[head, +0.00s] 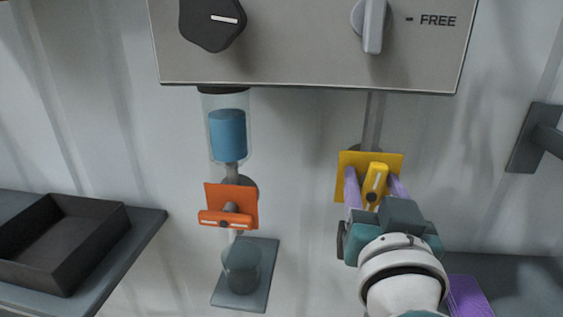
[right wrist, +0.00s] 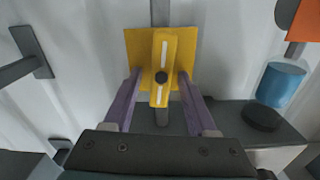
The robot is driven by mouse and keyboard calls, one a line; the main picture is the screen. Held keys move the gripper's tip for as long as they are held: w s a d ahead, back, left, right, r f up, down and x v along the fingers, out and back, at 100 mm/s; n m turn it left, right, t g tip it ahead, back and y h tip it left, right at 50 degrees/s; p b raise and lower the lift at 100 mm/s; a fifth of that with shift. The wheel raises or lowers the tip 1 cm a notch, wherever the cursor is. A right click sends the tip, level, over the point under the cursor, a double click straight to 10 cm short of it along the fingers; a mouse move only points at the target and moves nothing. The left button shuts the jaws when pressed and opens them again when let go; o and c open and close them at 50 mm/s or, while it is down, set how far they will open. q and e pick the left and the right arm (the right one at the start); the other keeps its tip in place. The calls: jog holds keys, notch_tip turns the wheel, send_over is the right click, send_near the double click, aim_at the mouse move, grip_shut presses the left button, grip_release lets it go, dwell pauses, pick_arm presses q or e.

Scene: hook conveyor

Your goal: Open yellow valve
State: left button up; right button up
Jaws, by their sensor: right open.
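The yellow valve is a square yellow plate (head: 347,166) with a narrow yellow handle (head: 375,180) on a dark pivot, mounted on a vertical grey pipe (head: 374,120). In the right wrist view the handle (right wrist: 161,58) stands upright, roughly in line with the pipe; the head view shows it slightly tilted. My right gripper (head: 375,188) is open, with one purple finger on each side of the handle. In the right wrist view a gap shows between each finger and the handle (right wrist: 160,82). My left gripper is not in view.
A panel (head: 300,60) with a black knob (head: 212,22) and a grey lever (head: 374,25) by "FREE" hangs above. An orange valve (head: 230,208) sits left, under a tube of blue liquid (head: 228,132). A dark tray (head: 58,240) stands far left. A bracket (head: 540,137) juts out right.

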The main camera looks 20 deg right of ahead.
jog(key=shift+w+d, duration=0.1)
grip_shut()
dwell(0.4)
